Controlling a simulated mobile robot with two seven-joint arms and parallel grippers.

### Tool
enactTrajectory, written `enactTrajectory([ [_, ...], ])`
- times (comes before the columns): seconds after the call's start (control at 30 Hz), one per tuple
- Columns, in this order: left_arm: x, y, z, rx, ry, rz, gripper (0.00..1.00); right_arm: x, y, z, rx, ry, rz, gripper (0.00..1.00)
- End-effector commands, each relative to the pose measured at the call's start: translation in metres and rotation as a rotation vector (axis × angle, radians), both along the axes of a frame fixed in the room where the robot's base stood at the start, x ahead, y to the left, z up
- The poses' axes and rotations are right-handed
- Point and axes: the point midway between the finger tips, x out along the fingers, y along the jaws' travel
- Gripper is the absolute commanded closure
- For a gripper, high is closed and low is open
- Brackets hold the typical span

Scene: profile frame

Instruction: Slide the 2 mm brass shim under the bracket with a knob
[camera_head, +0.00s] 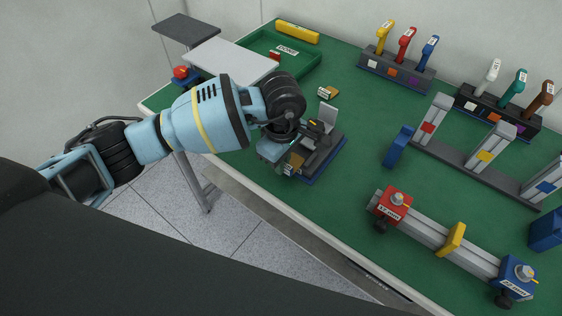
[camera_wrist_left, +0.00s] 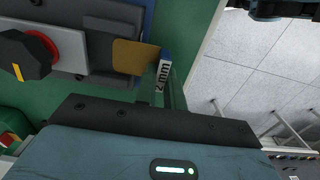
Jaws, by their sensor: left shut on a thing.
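The brass shim (camera_wrist_left: 135,57) is a flat brass-coloured plate with a block marked "2 mm" (camera_wrist_left: 163,75) at one end. My left gripper (camera_wrist_left: 170,92) is shut on that end. In the head view the left gripper (camera_head: 292,164) is at the near side of the bracket (camera_head: 328,115), a grey upright on a dark blue base. Its black knob with a yellow mark (camera_wrist_left: 25,55) shows in the left wrist view. The shim's free end is at the edge of the dark plate there; I cannot tell whether any of it is underneath. My right gripper is not in view.
A small brass-and-dark piece (camera_head: 328,92) lies behind the bracket. A green tray (camera_head: 262,50) is at the back left. A blue block (camera_head: 397,147) and a rail with red and blue clamps (camera_head: 430,232) are to the right. The bench's front edge is close.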

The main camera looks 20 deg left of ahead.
Motion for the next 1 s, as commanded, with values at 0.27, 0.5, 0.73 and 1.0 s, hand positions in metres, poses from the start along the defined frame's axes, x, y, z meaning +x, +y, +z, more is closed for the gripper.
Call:
enactTrajectory([
  [0.27,0.005,-0.002,-0.001,-0.001,0.001,0.0,1.0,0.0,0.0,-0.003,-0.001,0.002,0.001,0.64],
  [0.5,0.009,-0.004,-0.001,-0.001,0.0,-0.001,1.0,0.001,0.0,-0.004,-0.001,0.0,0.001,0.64],
  [0.73,0.012,-0.005,-0.001,-0.001,0.001,0.0,1.0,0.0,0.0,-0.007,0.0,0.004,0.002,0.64],
  [1.0,0.016,-0.006,0.0,-0.001,0.0,0.0,1.0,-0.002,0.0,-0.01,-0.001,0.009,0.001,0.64],
])
